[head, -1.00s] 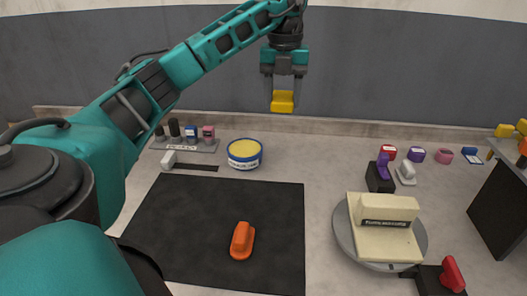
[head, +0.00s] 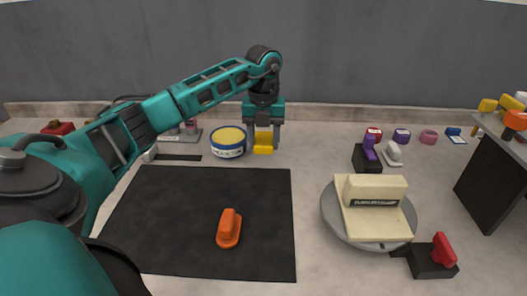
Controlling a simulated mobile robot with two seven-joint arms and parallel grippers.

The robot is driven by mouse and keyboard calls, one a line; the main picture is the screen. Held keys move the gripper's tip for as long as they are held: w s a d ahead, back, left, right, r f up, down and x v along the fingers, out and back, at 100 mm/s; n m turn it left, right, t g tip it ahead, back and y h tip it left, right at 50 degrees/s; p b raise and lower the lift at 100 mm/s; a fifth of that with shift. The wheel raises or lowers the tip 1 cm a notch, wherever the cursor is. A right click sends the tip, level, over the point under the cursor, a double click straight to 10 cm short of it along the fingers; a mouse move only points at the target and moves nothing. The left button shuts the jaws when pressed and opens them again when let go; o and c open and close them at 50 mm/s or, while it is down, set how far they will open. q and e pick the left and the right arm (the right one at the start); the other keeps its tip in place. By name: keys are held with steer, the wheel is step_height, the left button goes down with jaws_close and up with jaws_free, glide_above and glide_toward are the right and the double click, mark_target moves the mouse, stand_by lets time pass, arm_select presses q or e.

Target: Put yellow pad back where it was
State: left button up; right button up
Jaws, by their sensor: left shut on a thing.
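The yellow pad (head: 263,144) is a small block with a raised grip. My left gripper (head: 264,138) is shut on it, pointing down. The pad is low at the back of the table, just right of a round blue-and-white tin with a yellow top (head: 228,142). I cannot tell whether the pad touches the table. My right gripper does not show.
A black mat (head: 170,215) with an orange pad (head: 229,229) lies in front. A turntable (head: 332,212) carrying a cream block (head: 375,215) stands to the right. A dark stand (head: 487,190) is at the far right.

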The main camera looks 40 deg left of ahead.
mark_target(263, 152)
arm_select(q)
steer(key=shift+f, duration=1.85)
steer(key=shift+f, duration=0.15)
steer(key=shift+f, duration=0.25)
steer(key=o, duration=1)
step_height(263, 152, up, 13)
steer(key=shift+f, duration=0.1)
